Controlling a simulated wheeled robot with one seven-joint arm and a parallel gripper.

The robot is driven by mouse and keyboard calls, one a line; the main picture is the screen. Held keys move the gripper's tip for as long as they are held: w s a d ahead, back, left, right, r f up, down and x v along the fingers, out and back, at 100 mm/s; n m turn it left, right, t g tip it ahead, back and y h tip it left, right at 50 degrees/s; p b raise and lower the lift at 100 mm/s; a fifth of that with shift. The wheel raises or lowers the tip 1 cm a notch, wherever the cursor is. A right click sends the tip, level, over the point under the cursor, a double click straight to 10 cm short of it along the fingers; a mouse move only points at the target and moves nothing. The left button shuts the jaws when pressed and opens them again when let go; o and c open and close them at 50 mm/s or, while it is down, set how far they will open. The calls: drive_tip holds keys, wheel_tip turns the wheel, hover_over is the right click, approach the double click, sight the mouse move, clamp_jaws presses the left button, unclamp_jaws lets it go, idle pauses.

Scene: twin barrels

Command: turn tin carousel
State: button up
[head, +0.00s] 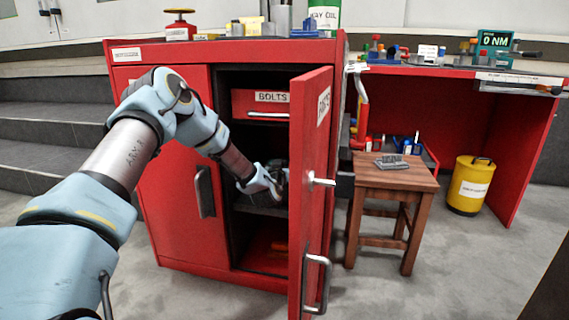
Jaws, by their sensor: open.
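My gripper (277,176) reaches into the open right-hand compartment of the red cabinet (178,225). It is at about the height of the inner shelf (262,209), below a red drawer (262,104) labelled BOLTS. The gripper is small and dark against the dark interior, and its fingertips do not show clearly. I cannot make out a tin carousel; the inside of the compartment is partly hidden by my arm and the open door (313,200). I see nothing held, and I cannot tell whether the gripper touches anything.
The open door stands close to the right of my gripper, its handle (318,283) facing outward. A wooden stool (390,200) stands right of the cabinet. A yellow canister (470,186) sits under the red workbench (515,130). The floor in front is clear.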

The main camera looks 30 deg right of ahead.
clamp_jaws()
idle(0.4)
idle(0.9)
